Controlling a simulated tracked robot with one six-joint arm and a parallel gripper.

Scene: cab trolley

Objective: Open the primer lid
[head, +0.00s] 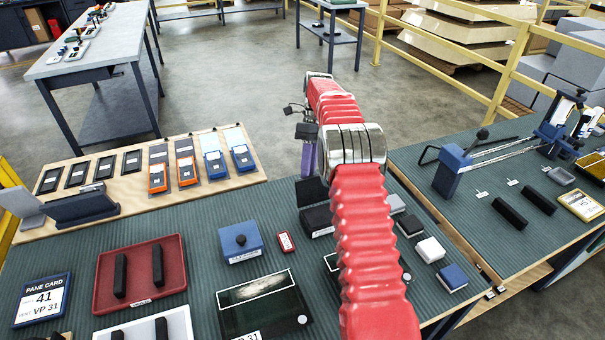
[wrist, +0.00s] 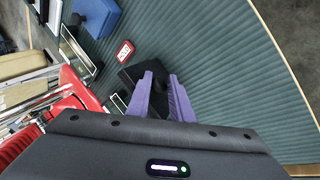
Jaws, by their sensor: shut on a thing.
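The black primer box (head: 318,221) stands on the ribbed green mat in the middle of the head view, with a pale label on its front. Its black lid (head: 311,190) appears raised at the back, tilted up from the box. My gripper (head: 308,172) has purple fingers that point down at the lid's upper edge. In the wrist view, my gripper (wrist: 160,80) is shut with a dark piece (wrist: 158,102) between the fingers, which looks like the lid. The exact contact is hidden in the head view, and my red arm covers the area to the right.
A blue box with a black knob (head: 241,243) and a small red device (head: 286,242) stand left of the primer box. A red tray (head: 176,265) lies farther left. Small blocks, including a white one (head: 430,249), lie right of my arm.

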